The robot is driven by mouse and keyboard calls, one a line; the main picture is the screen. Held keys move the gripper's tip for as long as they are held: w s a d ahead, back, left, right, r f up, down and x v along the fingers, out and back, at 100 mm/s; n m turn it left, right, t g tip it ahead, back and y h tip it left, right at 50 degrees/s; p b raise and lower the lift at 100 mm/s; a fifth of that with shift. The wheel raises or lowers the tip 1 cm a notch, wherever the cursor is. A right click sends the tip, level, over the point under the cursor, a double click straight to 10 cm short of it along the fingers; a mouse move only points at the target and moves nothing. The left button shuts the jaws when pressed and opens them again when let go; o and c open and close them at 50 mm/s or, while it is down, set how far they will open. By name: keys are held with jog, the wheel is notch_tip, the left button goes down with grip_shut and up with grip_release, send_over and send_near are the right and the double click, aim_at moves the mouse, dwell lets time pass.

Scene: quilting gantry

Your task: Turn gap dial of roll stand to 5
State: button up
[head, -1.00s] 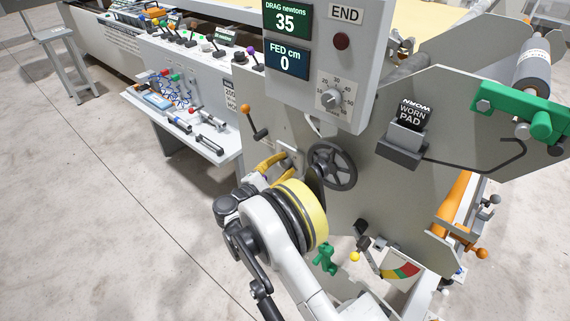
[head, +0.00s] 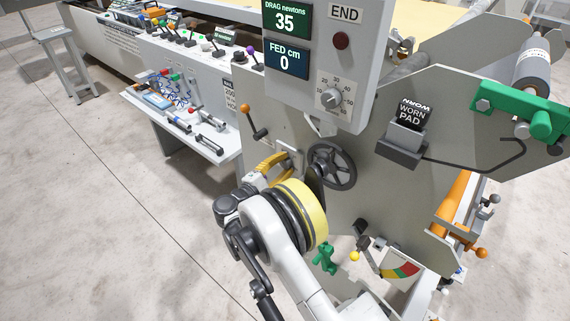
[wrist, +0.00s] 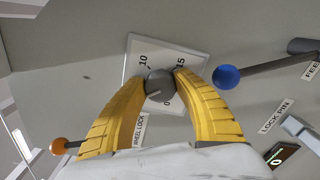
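In the wrist view a round grey knob (wrist: 160,86), which I take to be the gap dial, sits on a white plate (wrist: 172,57) marked 10, 15 and 0. The other marks are hidden behind my fingers and the knob. A pale pointer line on the knob points toward the picture's lower left, away from the 15. The two yellow fingers of my gripper (wrist: 162,79) stand on either side of the knob and appear to touch it. In the head view my gripper (head: 273,166) is at the pale plate on the stand's side; the knob is hidden there.
A blue ball-ended lever (wrist: 227,76) is close to the right finger. An orange ball-ended lever (wrist: 59,146) is at the lower left. A black handwheel (head: 331,166) stands right of my gripper, below the display box (head: 360,75).

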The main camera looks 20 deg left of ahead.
jog(key=o, duration=0.4)
jog(key=shift+o, duration=0.2)
jog(key=v, duration=1.2)
